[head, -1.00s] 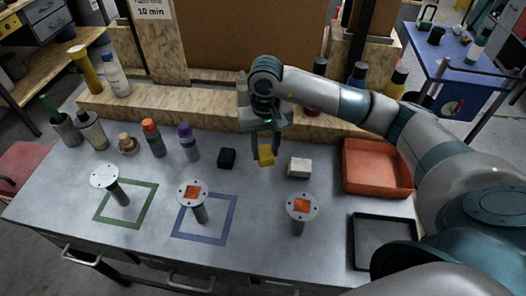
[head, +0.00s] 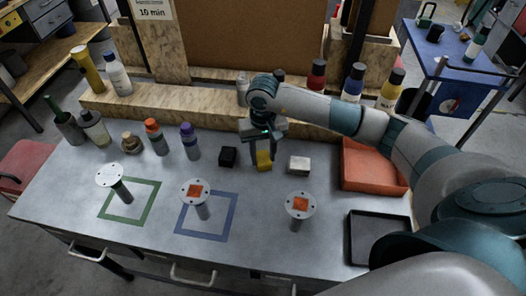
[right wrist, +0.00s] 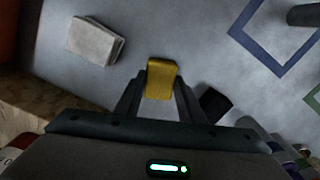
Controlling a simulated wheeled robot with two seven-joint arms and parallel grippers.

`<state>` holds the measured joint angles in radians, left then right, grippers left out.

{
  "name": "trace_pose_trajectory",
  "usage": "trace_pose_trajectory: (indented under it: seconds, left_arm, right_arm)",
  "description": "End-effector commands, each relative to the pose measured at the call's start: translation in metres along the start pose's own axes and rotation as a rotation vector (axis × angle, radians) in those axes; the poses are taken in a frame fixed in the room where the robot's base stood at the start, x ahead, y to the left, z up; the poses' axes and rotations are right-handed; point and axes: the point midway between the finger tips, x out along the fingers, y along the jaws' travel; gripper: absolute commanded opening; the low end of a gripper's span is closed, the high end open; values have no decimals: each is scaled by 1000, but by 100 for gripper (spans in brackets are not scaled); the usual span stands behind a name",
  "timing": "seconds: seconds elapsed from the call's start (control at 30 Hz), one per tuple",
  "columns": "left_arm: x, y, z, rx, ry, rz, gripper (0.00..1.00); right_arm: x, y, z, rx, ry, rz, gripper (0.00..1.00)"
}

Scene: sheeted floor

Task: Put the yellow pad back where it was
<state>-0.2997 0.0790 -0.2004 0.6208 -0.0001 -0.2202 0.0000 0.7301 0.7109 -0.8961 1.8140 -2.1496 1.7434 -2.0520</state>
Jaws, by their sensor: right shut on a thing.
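The yellow pad (head: 264,160) is a small block between the fingers of my right gripper (head: 263,156), at or just above the grey table, between a black block and a white block. In the right wrist view the yellow pad (right wrist: 162,79) sits between the two fingertips of my right gripper (right wrist: 161,88), which is shut on it. I cannot tell for sure whether its underside touches the table. My left gripper does not show.
The black block (head: 228,156) is left of the pad and the white block (head: 299,164) right. An orange tray (head: 372,171) and a black tray (head: 379,238) are at the right. Bottles line the back.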

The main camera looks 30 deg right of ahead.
Motion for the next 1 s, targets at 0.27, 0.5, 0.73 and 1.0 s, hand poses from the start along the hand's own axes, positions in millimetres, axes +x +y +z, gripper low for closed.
trace_pose_trajectory:
  seconds: [0.27, 0.5, 0.73, 1.0]
  left_arm:
    - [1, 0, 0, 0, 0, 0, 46]
    - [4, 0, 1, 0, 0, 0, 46]
    - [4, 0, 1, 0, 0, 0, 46]
    - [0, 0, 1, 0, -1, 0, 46]
  right_arm:
    - [1, 0, 0, 0, 1, 0, 14]
    - [3, 0, 0, 1, 1, 0, 47]
    - [3, 0, 0, 1, 1, 0, 54]
    - [0, 0, 0, 1, 1, 0, 54]
